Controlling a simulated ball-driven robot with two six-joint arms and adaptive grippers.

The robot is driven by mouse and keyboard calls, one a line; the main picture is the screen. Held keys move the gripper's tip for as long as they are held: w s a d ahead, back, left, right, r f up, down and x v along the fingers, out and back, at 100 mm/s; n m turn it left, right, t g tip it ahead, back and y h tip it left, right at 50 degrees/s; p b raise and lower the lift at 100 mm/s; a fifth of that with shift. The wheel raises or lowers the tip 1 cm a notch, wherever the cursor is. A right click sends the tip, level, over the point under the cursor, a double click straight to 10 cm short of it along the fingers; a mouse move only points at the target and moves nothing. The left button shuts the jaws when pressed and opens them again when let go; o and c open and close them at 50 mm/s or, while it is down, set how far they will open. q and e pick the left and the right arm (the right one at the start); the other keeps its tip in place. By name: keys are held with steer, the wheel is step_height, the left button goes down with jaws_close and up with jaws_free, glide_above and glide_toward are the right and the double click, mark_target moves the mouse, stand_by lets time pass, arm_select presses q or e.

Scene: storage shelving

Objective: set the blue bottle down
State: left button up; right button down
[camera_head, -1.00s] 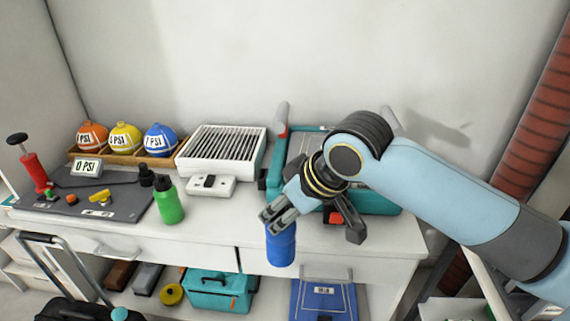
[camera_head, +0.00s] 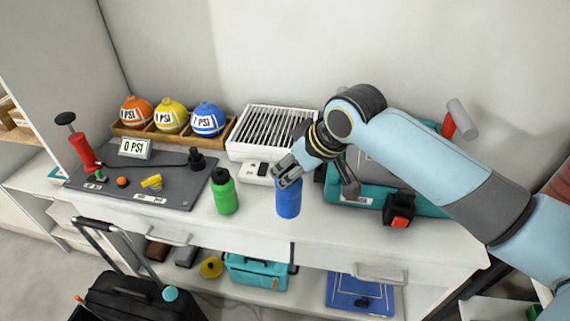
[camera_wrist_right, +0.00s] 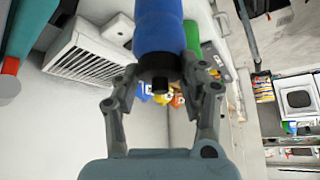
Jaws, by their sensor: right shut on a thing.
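The blue bottle (camera_head: 288,200) is upright near the front edge of the white counter (camera_head: 335,222), to the right of the green bottle (camera_head: 224,195). My right gripper (camera_head: 288,172) is shut on its upper part. In the right wrist view the blue bottle (camera_wrist_right: 158,28) sits between the fingers of my right gripper (camera_wrist_right: 165,75), with its dark cap toward the palm. I cannot tell whether its base touches the counter. My left gripper is not in view.
A teal case (camera_head: 410,203) lies right of the blue bottle. A white slatted box (camera_head: 272,125) stands behind. A grey mat (camera_head: 135,180) with small parts and a rack (camera_head: 160,138) with orange, yellow and blue balls are at left. The counter's front right is clear.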

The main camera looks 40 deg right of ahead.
steer(key=x, duration=0.9)
steer(key=shift+w, duration=0.4)
steer(key=shift+d, duration=0.15)
steer(key=c, duration=0.7)
jaws_free()
steer(key=p+v, duration=0.1)
steer(key=v, duration=1.1)
steer(key=shift+r, duration=0.15)
